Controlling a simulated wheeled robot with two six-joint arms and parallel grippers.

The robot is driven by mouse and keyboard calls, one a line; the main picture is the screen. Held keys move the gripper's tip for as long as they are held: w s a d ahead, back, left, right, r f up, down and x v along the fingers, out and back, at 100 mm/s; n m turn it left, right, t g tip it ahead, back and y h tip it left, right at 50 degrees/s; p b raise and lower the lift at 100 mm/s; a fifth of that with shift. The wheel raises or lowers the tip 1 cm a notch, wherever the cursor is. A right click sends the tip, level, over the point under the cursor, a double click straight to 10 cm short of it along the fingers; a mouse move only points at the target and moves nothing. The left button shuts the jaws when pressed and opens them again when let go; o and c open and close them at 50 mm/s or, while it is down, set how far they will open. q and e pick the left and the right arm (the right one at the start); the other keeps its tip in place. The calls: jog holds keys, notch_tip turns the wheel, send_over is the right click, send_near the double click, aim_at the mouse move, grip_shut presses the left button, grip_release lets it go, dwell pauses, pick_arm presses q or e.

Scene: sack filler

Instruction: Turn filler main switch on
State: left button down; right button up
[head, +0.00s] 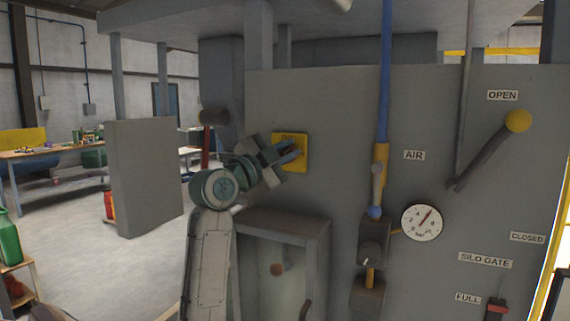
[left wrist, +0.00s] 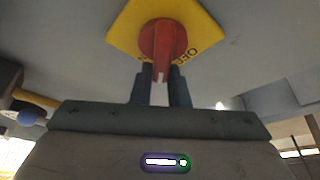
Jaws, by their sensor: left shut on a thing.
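The filler main switch is a red rotary knob (left wrist: 160,40) on a yellow plate (left wrist: 127,22) in the left wrist view. The plate also shows on the grey panel in the head view (head: 302,139), where my gripper hides the knob. My left gripper (left wrist: 161,80) has its two fingers on either side of the knob's handle and is shut on it. In the wrist view the handle points toward the gripper, with partly hidden "OFF" lettering beside it. The same gripper shows in front of the plate in the head view (head: 288,157). My right gripper is not in view.
Right of the switch are a blue air pipe (head: 385,70) with a yellow valve part, a round gauge (head: 421,222) and a yellow-knobbed lever (head: 485,152) by the OPEN label. A cabinet recess (head: 282,222) lies below. Open floor and a workbench (head: 50,150) are left.

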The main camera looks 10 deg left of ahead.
pick_arm(q)
jog(key=shift+d+f+m+g+b, duration=0.1)
jog(key=shift+f+m+g+b, duration=0.25)
jog(key=shift+m, duration=0.95)
jog(key=shift+d+f+m+g+b, duration=0.1)
jog(key=shift+m+g+b, duration=0.45)
jog(key=shift+m, duration=0.75)
jog(key=shift+f+m+g+b, duration=0.3)
jog(key=shift+m+g, duration=0.2)
jog(key=shift+m, duration=0.8)
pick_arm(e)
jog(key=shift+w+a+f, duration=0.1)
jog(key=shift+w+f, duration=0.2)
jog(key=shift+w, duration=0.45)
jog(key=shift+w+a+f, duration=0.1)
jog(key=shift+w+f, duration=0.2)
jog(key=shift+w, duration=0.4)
pick_arm(q)
jog(key=shift+y, duration=0.3)
jog(key=c, duration=1.4)
grip_release()
jog(key=shift+r, duration=0.1)
jog(key=shift+s, duration=0.15)
